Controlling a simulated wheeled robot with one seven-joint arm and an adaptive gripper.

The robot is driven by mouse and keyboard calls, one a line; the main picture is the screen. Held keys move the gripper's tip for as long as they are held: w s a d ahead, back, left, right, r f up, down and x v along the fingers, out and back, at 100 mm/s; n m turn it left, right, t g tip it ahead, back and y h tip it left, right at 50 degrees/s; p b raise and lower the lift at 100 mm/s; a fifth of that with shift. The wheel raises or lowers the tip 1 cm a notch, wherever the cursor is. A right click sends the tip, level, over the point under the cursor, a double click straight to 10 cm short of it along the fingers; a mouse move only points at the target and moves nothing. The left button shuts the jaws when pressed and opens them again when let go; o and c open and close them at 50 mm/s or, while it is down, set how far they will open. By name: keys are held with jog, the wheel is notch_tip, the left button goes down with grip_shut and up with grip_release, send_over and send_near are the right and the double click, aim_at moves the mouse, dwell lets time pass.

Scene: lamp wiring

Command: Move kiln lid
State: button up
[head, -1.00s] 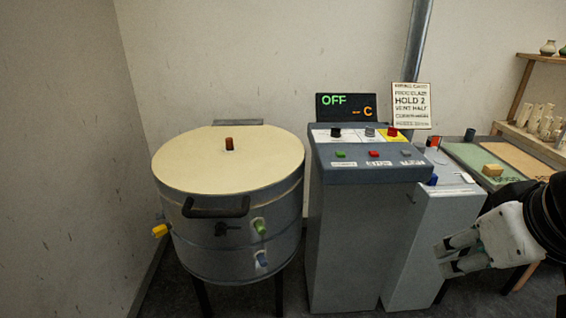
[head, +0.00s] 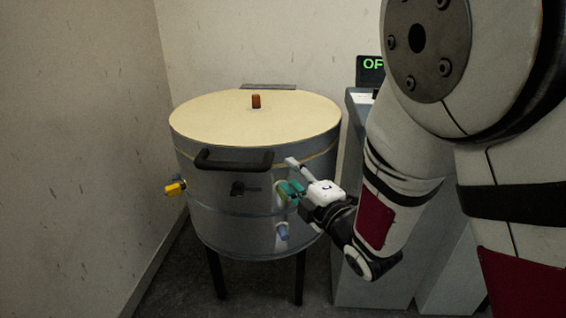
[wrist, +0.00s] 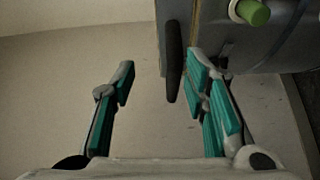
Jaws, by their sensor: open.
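The kiln (head: 225,225) is a grey metal drum on dark legs, and its round cream lid (head: 215,120) lies flat on top. A dark bar handle (head: 234,160) sticks out from the lid's front edge. My gripper (head: 290,176) is open and empty, at the kiln's front right, just right of the handle in the head view. In the wrist view the handle (wrist: 173,62) shows between the spread fingers of my gripper (wrist: 161,84), nearer the right finger. I cannot tell whether they touch. A dark latch (head: 241,188) sits below the handle.
A small brown peg (head: 256,101) stands on the lid. A yellow fitting (head: 174,188) and a blue one (head: 283,232) stick out from the kiln; a green one (wrist: 253,12) shows in the wrist view. My arm hides most of the control cabinet (head: 352,240). A wall stands close left.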

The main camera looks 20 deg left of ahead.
aim_at(238, 170)
jog(key=s+a+f+n+g+y+b, duration=0.2)
jog(key=s+a+f+n+y, duration=0.1)
jog(key=s+a+f+n, duration=0.15)
jog(key=x, duration=1.4)
jog(key=shift+r+b, duration=0.35)
jog(key=shift+r, duration=0.05)
grip_shut()
